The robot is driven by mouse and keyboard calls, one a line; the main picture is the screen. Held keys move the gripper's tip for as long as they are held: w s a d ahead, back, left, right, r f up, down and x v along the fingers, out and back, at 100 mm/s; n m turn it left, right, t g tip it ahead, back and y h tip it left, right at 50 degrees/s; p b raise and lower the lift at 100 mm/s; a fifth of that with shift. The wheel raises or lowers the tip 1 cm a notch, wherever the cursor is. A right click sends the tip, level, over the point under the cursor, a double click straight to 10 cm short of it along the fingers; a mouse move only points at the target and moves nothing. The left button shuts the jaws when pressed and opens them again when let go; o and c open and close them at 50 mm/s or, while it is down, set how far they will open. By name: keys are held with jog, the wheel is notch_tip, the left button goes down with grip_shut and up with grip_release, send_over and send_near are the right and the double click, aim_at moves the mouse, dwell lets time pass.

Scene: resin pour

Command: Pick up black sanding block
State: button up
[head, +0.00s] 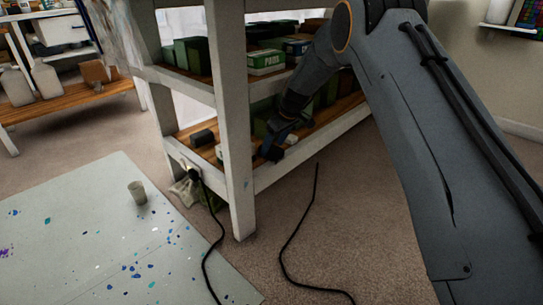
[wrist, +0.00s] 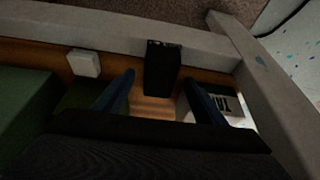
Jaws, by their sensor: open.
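A black block (wrist: 162,70), which looks like the sanding block, stands at the front edge of a wooden shelf in the wrist view. My gripper (wrist: 158,79) is open, with one dark finger on each side of the block's near end. I see no clear contact. In the head view my gripper (head: 275,143) reaches into the lower shelf of the rack. There I cannot clearly tell the block from the dark fingers.
A white block (wrist: 84,63) lies left of the fingers in the wrist view, and a lettered box (wrist: 224,104) lies to the right. The rack's white post (head: 236,120) stands close by. A cup (head: 137,192) stands on the paint-spotted sheet (head: 70,245).

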aim_at(272, 148)
jog(key=shift+b+x, duration=0.5)
jog(key=shift+x, duration=1)
jog(key=shift+f, duration=0.1)
jog(key=c, duration=1.1)
